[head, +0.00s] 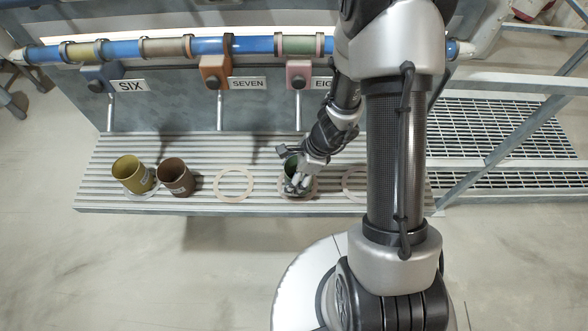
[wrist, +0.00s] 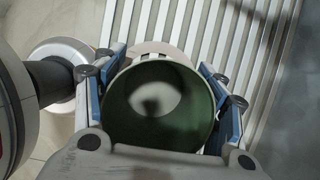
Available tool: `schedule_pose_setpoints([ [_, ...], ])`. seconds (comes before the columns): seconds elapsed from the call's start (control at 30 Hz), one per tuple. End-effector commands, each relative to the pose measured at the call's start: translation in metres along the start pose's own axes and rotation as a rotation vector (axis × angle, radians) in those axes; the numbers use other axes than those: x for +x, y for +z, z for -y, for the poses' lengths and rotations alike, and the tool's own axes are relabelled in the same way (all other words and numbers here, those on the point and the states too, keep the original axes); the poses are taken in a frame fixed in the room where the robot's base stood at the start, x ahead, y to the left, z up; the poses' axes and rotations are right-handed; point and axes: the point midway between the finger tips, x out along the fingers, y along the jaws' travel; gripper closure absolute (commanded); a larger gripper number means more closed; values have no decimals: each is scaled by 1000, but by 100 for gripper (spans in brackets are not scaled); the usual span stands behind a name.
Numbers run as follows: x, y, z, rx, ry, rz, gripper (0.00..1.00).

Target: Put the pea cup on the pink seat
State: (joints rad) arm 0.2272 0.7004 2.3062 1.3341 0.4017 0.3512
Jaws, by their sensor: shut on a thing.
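The pea cup (head: 291,164) is dark green and mostly hidden behind my gripper (head: 298,183) in the head view. In the wrist view the cup (wrist: 160,105) sits upright between the blue-padded fingers of my gripper (wrist: 162,100), which are shut on it. The pink seat (head: 310,194) is a ring on the ribbed bench below the pink block marked EIGHT, partly hidden by the gripper and cup. Part of a pale ring (wrist: 160,48) shows past the cup's rim in the wrist view. I cannot tell whether the cup touches the seat.
An olive cup (head: 132,174) stands at a grey seat on the left. A brown cup (head: 175,177) stands beside it. A tan seat (head: 233,184) is empty, and another ring (head: 354,184) lies right, partly behind my arm. A blue pipe (head: 125,49) runs above the bench (head: 215,150).

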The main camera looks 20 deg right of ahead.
Motion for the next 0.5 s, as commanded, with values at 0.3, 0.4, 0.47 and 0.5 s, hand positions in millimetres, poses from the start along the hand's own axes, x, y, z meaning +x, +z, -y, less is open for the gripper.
schedule_pose_setpoints([
  [0.3,1,0,1,-1,-1,0,29],
  [0.4,1,0,1,-1,-1,1,23],
  [0.47,1,0,1,-1,-1,1,19],
  [0.5,1,0,1,-1,-1,1,16],
])
